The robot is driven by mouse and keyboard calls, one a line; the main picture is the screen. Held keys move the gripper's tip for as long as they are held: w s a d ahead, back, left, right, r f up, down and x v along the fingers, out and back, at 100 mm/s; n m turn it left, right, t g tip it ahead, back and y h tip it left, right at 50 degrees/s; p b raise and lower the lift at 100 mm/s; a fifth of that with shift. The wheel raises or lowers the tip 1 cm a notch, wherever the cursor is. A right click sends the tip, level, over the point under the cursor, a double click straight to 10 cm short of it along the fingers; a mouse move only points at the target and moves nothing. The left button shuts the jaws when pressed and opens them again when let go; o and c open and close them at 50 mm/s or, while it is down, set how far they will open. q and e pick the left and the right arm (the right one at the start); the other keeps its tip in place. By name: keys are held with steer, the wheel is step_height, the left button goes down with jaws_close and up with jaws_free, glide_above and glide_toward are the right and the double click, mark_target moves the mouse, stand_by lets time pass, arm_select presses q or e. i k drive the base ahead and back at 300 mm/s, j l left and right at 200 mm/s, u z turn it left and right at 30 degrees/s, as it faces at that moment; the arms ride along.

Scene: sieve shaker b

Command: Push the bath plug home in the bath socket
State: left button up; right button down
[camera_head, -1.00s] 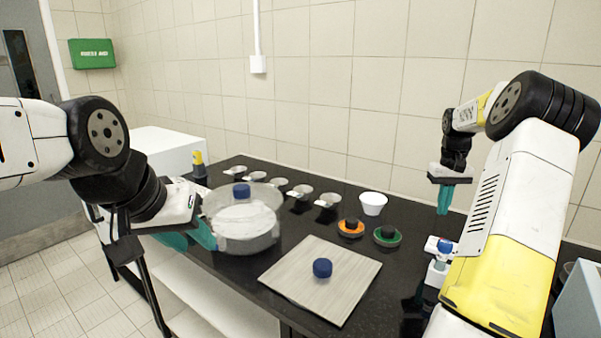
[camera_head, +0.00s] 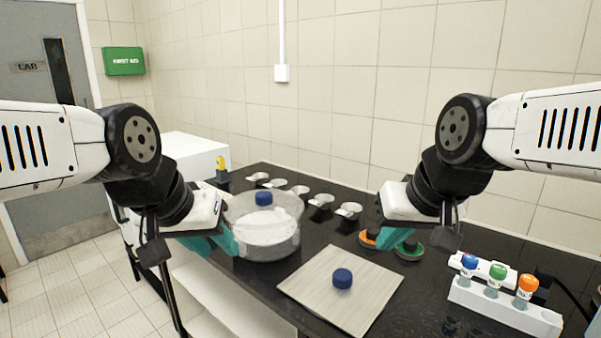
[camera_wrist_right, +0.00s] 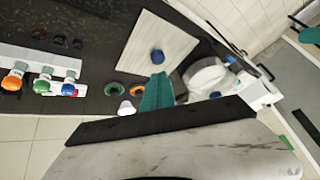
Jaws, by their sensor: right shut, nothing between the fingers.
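A black plug-like piece with a dark cable (camera_head: 544,284) lies at the right end of a white socket strip (camera_head: 484,268) on the bench. I cannot tell whether it is the bath plug or how far in it sits. A clear round bath (camera_head: 262,240) with a blue-capped piece (camera_head: 263,198) stands at the left of the bench. My right gripper (camera_head: 395,240) is shut and empty above the orange and green discs; its teal fingers also show in the right wrist view (camera_wrist_right: 157,92). My left gripper (camera_head: 222,242) is beside the bath; its finger gap is unclear.
A white rack (camera_head: 505,306) holds blue, green and orange-capped tubes before the strip. A pale board (camera_head: 345,300) carries a blue cap (camera_head: 342,278). Several small metal pans (camera_head: 321,201) line the back.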

mark_target(546, 275)
steer(key=z, duration=1.8)
steer(key=k+j, duration=0.1)
steer(key=j, duration=0.5)
